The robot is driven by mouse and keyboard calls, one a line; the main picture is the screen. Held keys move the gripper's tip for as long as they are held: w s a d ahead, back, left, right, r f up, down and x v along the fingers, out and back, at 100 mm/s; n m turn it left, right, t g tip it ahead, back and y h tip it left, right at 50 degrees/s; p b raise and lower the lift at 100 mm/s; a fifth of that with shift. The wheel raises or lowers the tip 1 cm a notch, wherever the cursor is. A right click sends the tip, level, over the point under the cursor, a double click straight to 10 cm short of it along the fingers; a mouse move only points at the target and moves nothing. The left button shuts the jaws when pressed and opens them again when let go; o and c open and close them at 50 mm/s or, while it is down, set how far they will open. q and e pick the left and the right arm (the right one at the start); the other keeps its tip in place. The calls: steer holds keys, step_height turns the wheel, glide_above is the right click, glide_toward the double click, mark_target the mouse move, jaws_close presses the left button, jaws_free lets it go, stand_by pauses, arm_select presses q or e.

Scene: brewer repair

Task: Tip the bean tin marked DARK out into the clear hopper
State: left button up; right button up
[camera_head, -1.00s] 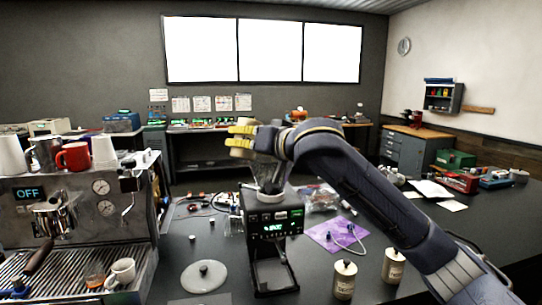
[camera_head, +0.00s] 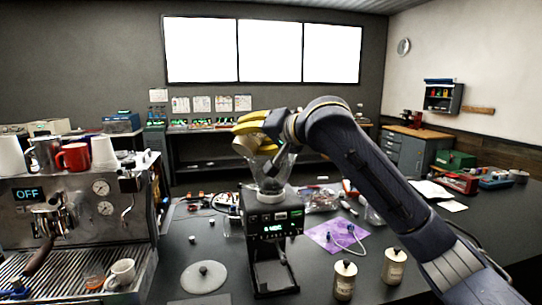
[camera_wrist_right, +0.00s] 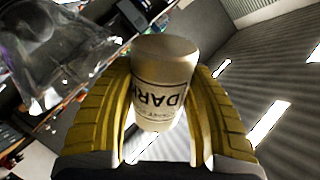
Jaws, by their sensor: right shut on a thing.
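The bean tin marked DARK (camera_wrist_right: 160,85) is cream with dark lettering, which appears upside down in the right wrist view. My right gripper (camera_head: 262,132) has yellow fingers shut on the tin. In the head view the tin (camera_head: 244,146) shows partly below the fingers, tilted, above and left of the clear hopper (camera_head: 285,166). The hopper is a clear funnel on top of the black grinder (camera_head: 270,222). A clear form, likely the hopper (camera_wrist_right: 60,55), shows at upper left in the wrist view. Whether beans are falling cannot be told. My left gripper is not in view.
Two cream tins (camera_head: 344,281) (camera_head: 394,267) stand right of the grinder. A pale round lid (camera_head: 204,277) lies left of it. An espresso machine (camera_head: 85,215) fills the left side. A purple mat (camera_head: 336,236) with a cable lies behind the tins.

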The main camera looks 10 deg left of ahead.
mark_target(261, 133)
steer(key=shift+f+m+g, duration=0.5)
steer(key=shift+m+g, duration=0.1)
steer(key=shift+m, duration=0.4)
stand_by(0.8)
steer(key=shift+r+m, duration=0.45)
steer(key=shift+m, duration=0.25)
stand_by(0.3)
steer(key=shift+w+d+f+m+g+y, duration=0.15)
steer(key=shift+w+d+m+g, duration=0.15)
steer(key=shift+w, duration=0.15)
steer(key=shift+w+d+f+m+g+y, duration=0.2)
steer(key=shift+w+m+g, duration=0.1)
steer(key=shift+w, duration=0.15)
stand_by(0.3)
steer(key=shift+w+r+m+g, duration=0.15)
steer(key=shift+r+m+g, duration=0.2)
steer(key=shift+m, duration=0.25)
stand_by(0.5)
steer(key=shift+w+d+f+m+g+y, duration=0.15)
steer(key=shift+w+f+m+g+y, duration=0.15)
steer(key=shift+m, duration=0.3)
stand_by(0.5)
steer(key=shift+w+d+r+m+g+y, duration=0.15)
steer(key=shift+w+r+m+g, duration=0.1)
steer(key=shift+m, duration=0.3)
steer(key=shift+w+d+r+m+g+y, duration=0.1)
steer(key=shift+w+r+m+g, duration=0.1)
steer(key=shift+m, duration=0.35)
stand_by(0.7)
